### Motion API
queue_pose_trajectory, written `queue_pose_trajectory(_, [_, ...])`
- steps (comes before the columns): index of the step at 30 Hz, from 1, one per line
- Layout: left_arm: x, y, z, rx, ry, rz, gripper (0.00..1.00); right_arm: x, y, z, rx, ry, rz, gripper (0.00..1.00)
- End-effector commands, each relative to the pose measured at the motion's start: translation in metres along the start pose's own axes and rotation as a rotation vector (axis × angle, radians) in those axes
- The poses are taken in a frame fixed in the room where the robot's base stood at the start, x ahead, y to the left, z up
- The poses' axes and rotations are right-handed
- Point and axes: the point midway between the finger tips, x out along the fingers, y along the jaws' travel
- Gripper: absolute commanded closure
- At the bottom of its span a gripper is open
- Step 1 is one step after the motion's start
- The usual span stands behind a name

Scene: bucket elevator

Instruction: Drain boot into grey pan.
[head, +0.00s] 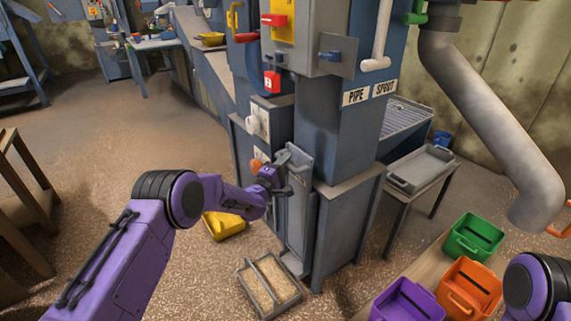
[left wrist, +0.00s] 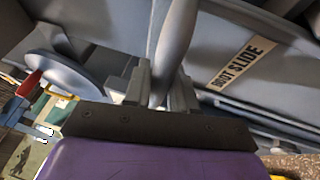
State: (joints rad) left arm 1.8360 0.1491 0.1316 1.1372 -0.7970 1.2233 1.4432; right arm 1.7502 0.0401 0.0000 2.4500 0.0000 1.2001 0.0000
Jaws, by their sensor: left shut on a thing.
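The boot is the lower part of the blue-grey elevator housing (head: 340,230), with a narrow slide plate (head: 298,215) at its front. My left gripper (head: 278,180) is at the upper end of this plate. In the left wrist view its jaws (left wrist: 158,90) are shut around a grey bar handle (left wrist: 172,45), beside a label reading BOOT SLIDE (left wrist: 240,62). A grey pan (head: 289,303) with a crossbar handle sits on the floor in front of the boot; its inside looks tan and grainy. My right gripper is out of view; only part of that arm shows at lower right.
A yellow bin (head: 224,226) stands on the floor left of the boot. Purple (head: 405,303), orange (head: 468,288) and green (head: 474,238) bins stand at lower right, below a grey spout pipe (head: 490,120). A grey tray (head: 421,170) lies on a side stand.

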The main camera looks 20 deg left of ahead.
Motion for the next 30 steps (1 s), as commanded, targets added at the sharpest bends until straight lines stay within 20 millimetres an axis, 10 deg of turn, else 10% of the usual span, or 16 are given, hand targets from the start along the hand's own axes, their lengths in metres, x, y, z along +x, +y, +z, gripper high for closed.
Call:
queue_pose_trajectory(9, [-0.014, -0.074, -0.005, 0.001, 0.0, -0.007, 1.0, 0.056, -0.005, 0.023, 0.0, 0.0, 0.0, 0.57])
queue_pose_trajectory(20, [-0.016, -0.08, -0.006, 0.002, 0.0, -0.012, 1.0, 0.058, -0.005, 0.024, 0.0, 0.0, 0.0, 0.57])
queue_pose_trajectory(21, [-0.016, -0.08, -0.005, 0.002, 0.0, -0.013, 0.68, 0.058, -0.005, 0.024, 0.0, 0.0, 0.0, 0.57])
queue_pose_trajectory(23, [-0.016, -0.081, -0.005, 0.002, 0.0, -0.013, 0.54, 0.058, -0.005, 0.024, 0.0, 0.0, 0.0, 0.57])
queue_pose_trajectory(30, [-0.015, -0.078, -0.006, 0.001, 0.0, -0.007, 0.54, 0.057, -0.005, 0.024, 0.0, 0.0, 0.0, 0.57])
